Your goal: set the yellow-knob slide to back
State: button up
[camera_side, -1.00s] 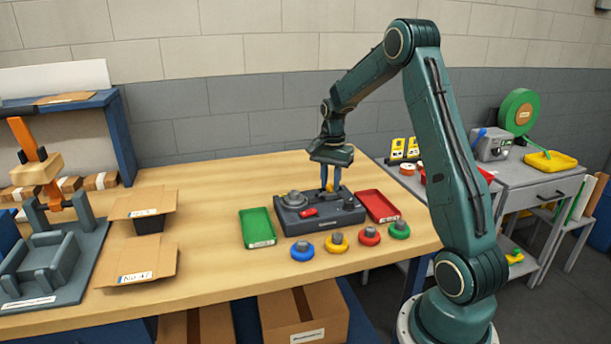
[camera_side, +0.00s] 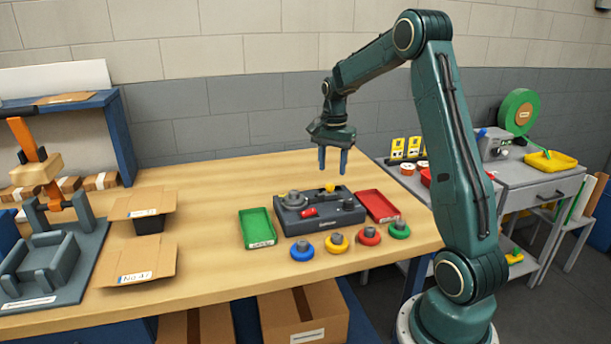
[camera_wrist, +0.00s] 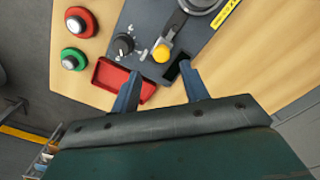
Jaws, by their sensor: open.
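The yellow knob (camera_side: 330,187) stands near the far edge of the dark grey console (camera_side: 296,226) in the side view. In the wrist view the yellow knob (camera_wrist: 161,53) has a short dark slot (camera_wrist: 178,69) at its lower right and pale markings on its left. I cannot tell its exact slide setting. My gripper (camera_side: 333,170) is open and empty above the console, its fingers pointing down and clear of the knob. In the wrist view my gripper (camera_wrist: 160,84) has its two fingers well apart, with the knob beyond the gap.
A green tray (camera_side: 258,243) lies left of the console and a red tray (camera_side: 390,219) right of it. Several ringed knobs, including a blue one (camera_side: 302,254), stand in front. Open cardboard boxes (camera_side: 140,275) are farther left. The table behind the console is clear.

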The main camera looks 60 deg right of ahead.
aim_at(331, 185)
notch_tip(331, 185, up, 9)
jog(key=shift+f, duration=0.15)
dwell(0.5)
jog(key=s+a+r+n+t, duration=0.1)
jog(key=s+a+r+n, duration=0.15)
jog(key=a, duration=0.35)
jog(key=s+a+r+n+t+h, duration=0.1)
jog(key=a+n, duration=0.2)
jog(key=a, duration=0.3)
jog(key=s+a+r+n, duration=0.1)
jog(key=a+r+n, duration=0.15)
jog(key=a, duration=0.25)
jog(key=s+a+f+n+t+y, duration=0.1)
jog(key=s+a+f+n+t, duration=0.2)
jog(key=s+a+n, duration=0.7)
jog(key=s+a+f, duration=0.1)
jog(key=s+a, duration=0.1)
jog(key=s, duration=0.1)
jog(key=shift+s+a+f+t, duration=0.15)
jog(key=shift+s+a+t, duration=0.15)
jog(key=shift+a, duration=0.1)
